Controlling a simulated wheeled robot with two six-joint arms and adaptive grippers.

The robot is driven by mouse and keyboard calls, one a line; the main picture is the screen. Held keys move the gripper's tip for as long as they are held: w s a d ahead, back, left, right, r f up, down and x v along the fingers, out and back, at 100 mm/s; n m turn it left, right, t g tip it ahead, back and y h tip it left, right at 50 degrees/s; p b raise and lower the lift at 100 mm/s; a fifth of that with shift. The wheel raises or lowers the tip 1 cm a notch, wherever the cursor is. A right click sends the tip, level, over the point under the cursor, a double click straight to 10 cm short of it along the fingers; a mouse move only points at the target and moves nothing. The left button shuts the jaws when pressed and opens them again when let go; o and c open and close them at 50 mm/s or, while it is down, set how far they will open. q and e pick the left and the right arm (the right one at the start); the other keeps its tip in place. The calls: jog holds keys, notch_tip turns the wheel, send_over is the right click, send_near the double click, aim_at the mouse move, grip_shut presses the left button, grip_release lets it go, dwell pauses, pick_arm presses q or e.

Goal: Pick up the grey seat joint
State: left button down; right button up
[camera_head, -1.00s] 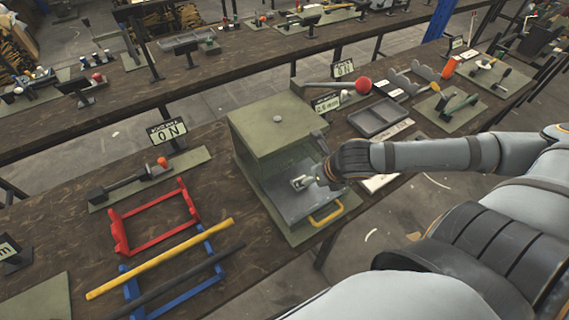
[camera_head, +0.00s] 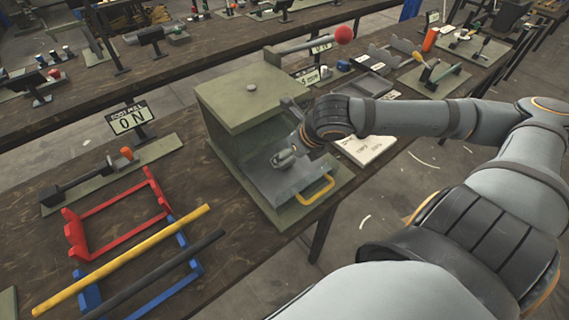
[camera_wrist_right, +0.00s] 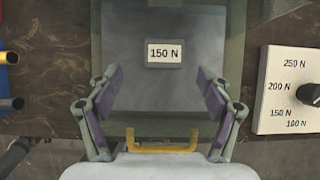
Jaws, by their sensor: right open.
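I cannot make out the grey seat joint for certain in either view. My right gripper (camera_head: 284,159) is over the grey metal plate (camera_head: 270,187) of the olive press box (camera_head: 250,95), in its open front. In the right wrist view my right gripper (camera_wrist_right: 160,92) is open and empty, its two fingers apart on either side of a small "150 N" label (camera_wrist_right: 164,53). The plate's yellow handle (camera_head: 315,191) is at the front; it also shows in the wrist view (camera_wrist_right: 162,141). My left gripper is not in view.
A white panel (camera_head: 367,148) stands right of the press; the wrist view shows its force marks and black knob (camera_wrist_right: 310,94). A red frame (camera_head: 118,215), a blue frame (camera_head: 190,262) and yellow (camera_head: 120,262) and black bars lie left. An "ON" sign (camera_head: 130,118) stands behind.

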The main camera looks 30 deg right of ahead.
jog(key=shift+w+f+b, duration=0.25)
jog(key=shift+b, duration=0.25)
jog(key=b, duration=0.1)
jog(key=f+b, duration=0.1)
jog(key=shift+w+f+b, duration=0.2)
jog(key=shift+w+b, duration=0.05)
jog(key=shift+b, duration=0.15)
jog(key=shift+w+d, duration=0.1)
jog(key=shift+w, duration=0.1)
jog(key=shift+x, duration=0.8)
jog(key=shift+w+d+f+b, duration=0.1)
jog(key=shift+w+f+b, duration=0.1)
jog(key=shift+b, duration=0.15)
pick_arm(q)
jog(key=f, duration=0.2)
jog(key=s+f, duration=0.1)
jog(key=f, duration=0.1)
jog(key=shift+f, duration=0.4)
pick_arm(e)
jog(key=shift+w+f, duration=0.15)
jog(key=shift+f, duration=0.2)
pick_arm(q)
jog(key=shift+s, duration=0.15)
